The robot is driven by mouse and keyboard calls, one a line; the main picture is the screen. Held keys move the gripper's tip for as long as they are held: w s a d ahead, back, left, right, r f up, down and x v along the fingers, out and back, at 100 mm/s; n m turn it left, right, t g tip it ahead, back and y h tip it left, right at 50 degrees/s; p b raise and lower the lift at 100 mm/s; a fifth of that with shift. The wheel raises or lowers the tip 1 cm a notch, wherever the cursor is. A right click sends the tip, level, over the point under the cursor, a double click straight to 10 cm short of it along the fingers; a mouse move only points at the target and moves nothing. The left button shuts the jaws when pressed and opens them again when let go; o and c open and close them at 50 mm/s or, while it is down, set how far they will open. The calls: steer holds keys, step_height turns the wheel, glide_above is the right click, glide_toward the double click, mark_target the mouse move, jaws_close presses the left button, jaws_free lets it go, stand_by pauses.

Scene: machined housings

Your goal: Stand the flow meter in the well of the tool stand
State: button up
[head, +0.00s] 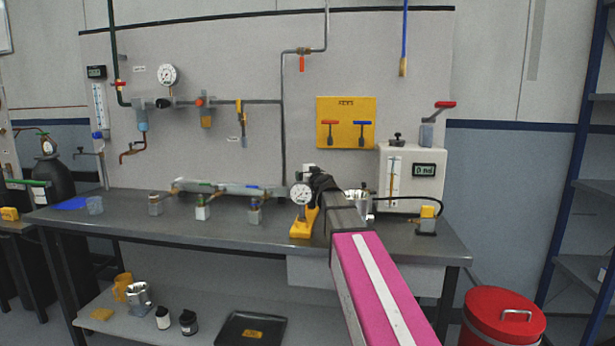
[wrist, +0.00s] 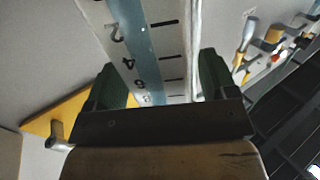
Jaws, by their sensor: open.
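A flow meter (wrist: 142,45), a clear body with a numbered scale and white edges, fills the space between the fingers in the wrist view. My gripper (wrist: 158,82) is open, with one dark finger on each side of it. Contact with the fingers cannot be made out. In the head view my gripper (head: 318,181) is above the bench, just behind a dial gauge (head: 302,194); my arm hides most of what is between the fingers. A yellow stand (head: 303,227) is under the gauge; whether it is the tool stand, and where its well is, I cannot tell.
A metal cup (head: 361,203) and a white instrument box (head: 411,180) stand right of my gripper on the bench (head: 175,229). Several small fittings and a long grey piece (head: 225,187) are to the left. A yellow key board (head: 346,122) hangs behind. The front left of the bench is clear.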

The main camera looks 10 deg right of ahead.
steer(key=v, duration=0.6)
steer(key=shift+s, duration=0.15)
